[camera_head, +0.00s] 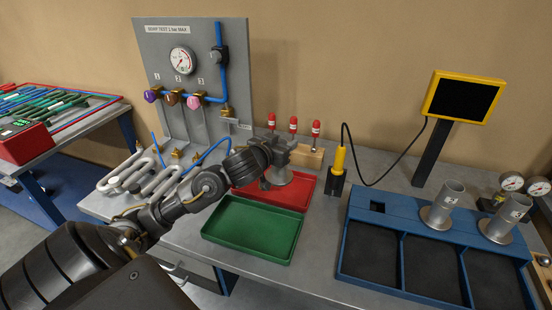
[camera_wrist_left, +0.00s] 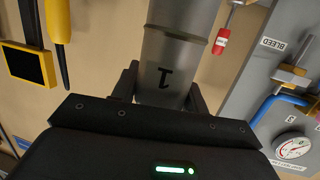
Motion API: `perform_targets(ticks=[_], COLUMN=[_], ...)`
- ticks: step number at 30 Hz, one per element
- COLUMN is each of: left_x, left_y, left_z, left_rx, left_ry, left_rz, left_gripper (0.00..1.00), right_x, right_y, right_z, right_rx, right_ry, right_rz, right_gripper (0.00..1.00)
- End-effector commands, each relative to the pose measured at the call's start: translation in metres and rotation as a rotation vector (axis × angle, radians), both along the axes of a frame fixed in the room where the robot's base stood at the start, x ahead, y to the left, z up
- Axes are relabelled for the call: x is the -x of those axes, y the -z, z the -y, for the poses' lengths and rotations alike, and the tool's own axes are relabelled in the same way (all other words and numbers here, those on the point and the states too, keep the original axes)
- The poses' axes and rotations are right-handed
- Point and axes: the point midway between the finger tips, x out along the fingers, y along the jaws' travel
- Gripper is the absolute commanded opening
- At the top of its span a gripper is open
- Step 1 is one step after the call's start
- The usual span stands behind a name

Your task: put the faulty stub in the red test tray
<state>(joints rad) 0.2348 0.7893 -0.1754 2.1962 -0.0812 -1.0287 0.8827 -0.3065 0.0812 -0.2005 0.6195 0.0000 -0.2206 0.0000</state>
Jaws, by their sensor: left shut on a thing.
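My left gripper (camera_head: 277,150) is shut on a grey metal stub (camera_head: 281,176). The stub stands about upright over the red test tray (camera_head: 293,198), and I cannot tell whether its flange touches the tray floor. The gripper and wrist hide its upper part. In the left wrist view the stub (camera_wrist_left: 178,62) sits between the fingers of the left gripper (camera_wrist_left: 160,88) and bears the number 1. Two similar flanged stubs, one on the left (camera_head: 442,205) and one on the right (camera_head: 500,222), stand at the blue rack. My right gripper is out of view.
An empty green tray (camera_head: 254,232) lies in front of the red tray. A blue compartment rack (camera_head: 366,207) is to the right. A yellow probe (camera_head: 340,160), a grey test panel (camera_head: 160,70) and a serpentine coil (camera_head: 135,178) stand around the trays.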

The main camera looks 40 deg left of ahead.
Motion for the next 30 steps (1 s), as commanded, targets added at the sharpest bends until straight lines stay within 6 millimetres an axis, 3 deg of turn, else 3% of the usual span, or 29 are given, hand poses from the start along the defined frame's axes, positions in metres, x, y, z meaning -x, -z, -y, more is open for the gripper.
perform_targets(ticks=[2,4,10,20,30], left_x=[-0.011,-0.017,-0.03,-0.035,-0.037], left_y=[0.009,0.026,0.05,0.061,0.094], left_z=[-0.018,-0.025,-0.043,-0.051,-0.053], left_rx=[0.0,0.002,0.0,0.001,0.0], left_ry=[-0.004,-0.002,-0.001,0.001,0.0], left_rz=[-0.001,-0.001,0.003,0.005,0.006], left_gripper=[0.0,0.0,0.0,0.0,0.0], right_x=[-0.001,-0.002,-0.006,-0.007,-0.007], right_y=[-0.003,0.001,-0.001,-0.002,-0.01], right_z=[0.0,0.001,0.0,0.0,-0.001], right_rx=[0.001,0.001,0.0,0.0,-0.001], right_ry=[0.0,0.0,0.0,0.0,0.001], right_rz=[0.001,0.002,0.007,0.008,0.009], right_gripper=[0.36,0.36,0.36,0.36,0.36])
